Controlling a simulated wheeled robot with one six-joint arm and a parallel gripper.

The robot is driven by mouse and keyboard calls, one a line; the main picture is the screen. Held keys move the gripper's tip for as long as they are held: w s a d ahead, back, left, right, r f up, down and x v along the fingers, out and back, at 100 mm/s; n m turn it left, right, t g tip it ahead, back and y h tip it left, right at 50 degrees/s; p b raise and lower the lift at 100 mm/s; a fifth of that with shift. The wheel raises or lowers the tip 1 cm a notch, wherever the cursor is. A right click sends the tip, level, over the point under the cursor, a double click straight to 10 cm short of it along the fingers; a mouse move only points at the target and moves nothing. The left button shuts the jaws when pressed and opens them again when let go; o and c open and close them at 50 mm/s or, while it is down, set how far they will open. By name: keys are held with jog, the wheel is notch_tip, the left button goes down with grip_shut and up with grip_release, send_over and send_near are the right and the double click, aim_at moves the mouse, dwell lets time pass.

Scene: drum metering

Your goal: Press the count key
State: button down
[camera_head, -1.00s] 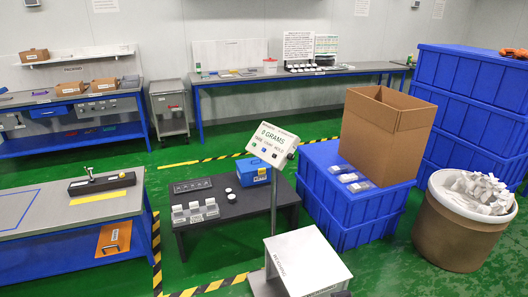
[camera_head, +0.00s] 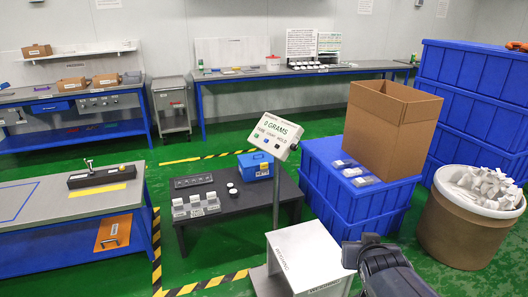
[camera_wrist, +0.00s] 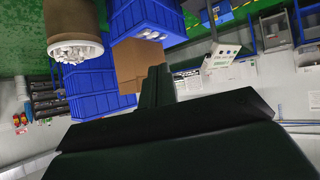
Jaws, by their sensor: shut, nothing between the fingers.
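The scale's display head (camera_head: 275,135) stands on a thin post in the head view, reading "0 GRAMS". Below the reading are the labels TARE, COUNT and HOLD over a green, a blue and a black key. The count key (camera_head: 265,140) is the blue middle one. The display head also shows in the wrist view (camera_wrist: 222,57), upside down and apart from my gripper. My gripper (camera_wrist: 158,80) is dark, shut and empty in the wrist view. My dark arm part shows at the lower right of the head view; the fingertips cannot be made out there.
The white scale platform (camera_head: 305,258) is below the display. An open cardboard box (camera_head: 385,125) stands on blue crates (camera_head: 350,200) to the right, beside a brown drum (camera_head: 455,235) of white pieces. A low dark table (camera_head: 235,212) stands behind the post.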

jog(key=w+d+f+m+t+b, duration=0.1)
jog(key=w+d+f+t+b, duration=0.1)
jog(key=w+d, duration=0.3)
jog(key=w+d+f+m+t+h+b, duration=0.1)
jog(key=w+d+f+m+t+b, duration=0.1)
jog(key=w+d+b, duration=0.3)
jog(key=d, duration=0.3)
jog(key=shift+f+t, duration=0.25)
jog(key=shift+t, duration=0.15)
jog(key=shift+a, duration=0.1)
